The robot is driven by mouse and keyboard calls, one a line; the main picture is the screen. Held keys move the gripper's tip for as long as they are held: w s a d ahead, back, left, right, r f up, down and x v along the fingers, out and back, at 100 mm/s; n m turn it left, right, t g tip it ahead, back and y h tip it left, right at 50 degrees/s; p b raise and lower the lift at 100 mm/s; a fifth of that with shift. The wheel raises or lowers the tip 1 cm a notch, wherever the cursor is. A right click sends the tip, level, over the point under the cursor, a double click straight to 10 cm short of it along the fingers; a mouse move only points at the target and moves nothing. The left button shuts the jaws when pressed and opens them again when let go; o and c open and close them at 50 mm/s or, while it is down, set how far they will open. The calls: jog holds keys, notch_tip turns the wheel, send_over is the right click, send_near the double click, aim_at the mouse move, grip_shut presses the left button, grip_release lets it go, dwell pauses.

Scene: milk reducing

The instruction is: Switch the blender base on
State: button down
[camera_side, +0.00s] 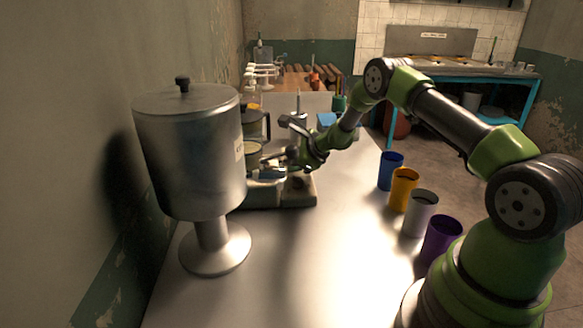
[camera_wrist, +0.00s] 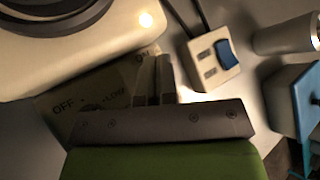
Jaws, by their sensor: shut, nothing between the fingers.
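The blender base (camera_wrist: 85,50) is a cream body with a dark round ring on top, at the upper left of the wrist view. A small bright lamp glows near its right edge. A panel (camera_wrist: 60,105) with OFF and ON lettering lies below it, partly hidden by my gripper. My gripper (camera_wrist: 160,65) is shut and empty, its fingers over the ON end of the panel; I cannot tell whether they touch it. In the side view the base (camera_side: 262,192) stands behind the metal dispenser, with my gripper (camera_side: 285,155) close above its right part.
A switch box (camera_wrist: 213,58) with a blue rocker and a cable lies right of the fingers. A metal cylinder (camera_wrist: 285,38) and blue box (camera_wrist: 300,90) are farther right. The dispenser (camera_side: 195,150) stands at left. Blue (camera_side: 391,172), orange (camera_side: 402,190), white (camera_side: 420,215) and purple (camera_side: 441,238) cups line the right edge.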

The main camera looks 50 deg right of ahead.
jog(key=shift+r, duration=0.1)
jog(key=shift+s+r, duration=0.1)
jog(key=shift+r, duration=0.55)
jog(key=shift+s+d+r, duration=0.15)
jog(key=shift+d+r, duration=0.05)
jog(key=shift+r, duration=1.05)
jog(key=shift+s+d+r, duration=0.1)
jog(key=shift+d+r, duration=0.05)
jog(key=shift+r, duration=1.05)
